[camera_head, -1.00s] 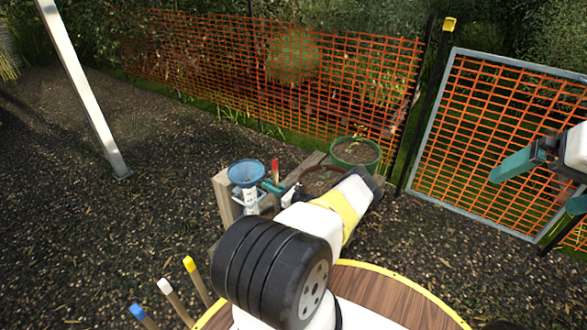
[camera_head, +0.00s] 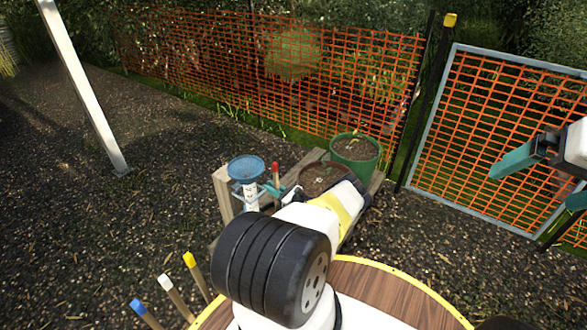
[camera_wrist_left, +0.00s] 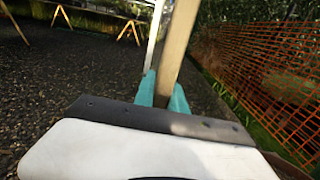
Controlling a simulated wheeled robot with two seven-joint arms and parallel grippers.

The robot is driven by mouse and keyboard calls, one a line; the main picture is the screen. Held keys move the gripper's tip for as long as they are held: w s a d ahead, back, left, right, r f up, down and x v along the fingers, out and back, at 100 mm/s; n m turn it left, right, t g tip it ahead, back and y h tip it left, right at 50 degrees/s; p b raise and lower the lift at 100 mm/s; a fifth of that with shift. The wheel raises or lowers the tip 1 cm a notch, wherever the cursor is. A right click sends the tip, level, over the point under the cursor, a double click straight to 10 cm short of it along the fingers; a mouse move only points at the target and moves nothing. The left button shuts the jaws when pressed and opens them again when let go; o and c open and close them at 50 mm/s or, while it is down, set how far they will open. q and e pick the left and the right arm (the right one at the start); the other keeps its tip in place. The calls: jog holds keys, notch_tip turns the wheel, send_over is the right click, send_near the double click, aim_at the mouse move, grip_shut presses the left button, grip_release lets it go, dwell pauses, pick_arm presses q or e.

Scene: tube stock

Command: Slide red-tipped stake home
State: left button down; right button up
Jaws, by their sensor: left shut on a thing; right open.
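The red-tipped stake (camera_head: 276,169) stands roughly upright beside the blue funnel-topped tube (camera_head: 246,170), just to its right in the head view. My left gripper (camera_head: 274,188) is shut on the stake a little below its red tip. In the left wrist view the bare wooden stake (camera_wrist_left: 178,42) rises between my teal fingers (camera_wrist_left: 164,92). The stake's lower end is hidden, so I cannot tell what it rests in. My right gripper (camera_head: 535,186) is open and empty at the right edge.
A brown pot (camera_head: 322,178) and a green pot (camera_head: 355,152) stand on a wooden stand (camera_head: 222,192) behind my left arm. Blue-, white- and yellow-tipped stakes (camera_head: 201,277) stand at lower left. Orange mesh fence (camera_head: 270,70) lies behind; gravel at left is open.

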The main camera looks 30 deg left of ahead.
pick_arm(q)
jog(key=c, duration=1.3)
grip_release()
jog(key=d, duration=0.7)
jog(key=shift+s+d, duration=0.35)
jog(key=shift+d, duration=0.05)
